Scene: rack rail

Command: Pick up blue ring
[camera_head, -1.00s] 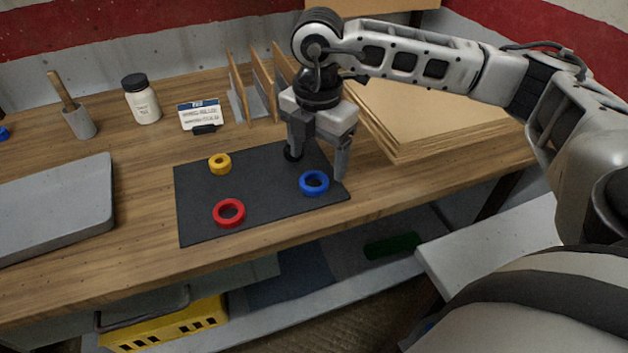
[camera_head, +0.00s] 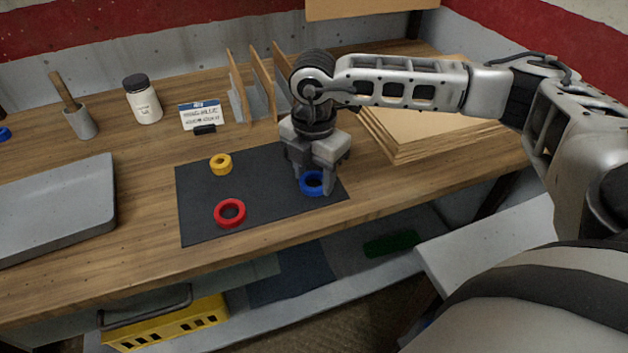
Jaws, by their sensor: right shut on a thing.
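The blue ring (camera_head: 311,189) lies at the right side of the dark mat (camera_head: 200,205). My right gripper (camera_head: 313,186) points down over it, with its fingers shut on the ring. The fingers hide part of the ring. The ring appears to be at mat level; I cannot tell any gap beneath it. My left gripper is not in the picture.
A red ring (camera_head: 230,213) and a yellow ring (camera_head: 221,164) lie on the mat. A grey tray (camera_head: 60,205) is at the left. A white bottle (camera_head: 143,101), a small sign (camera_head: 201,115), wooden dividers (camera_head: 262,85) and stacked cardboard (camera_head: 415,125) stand behind.

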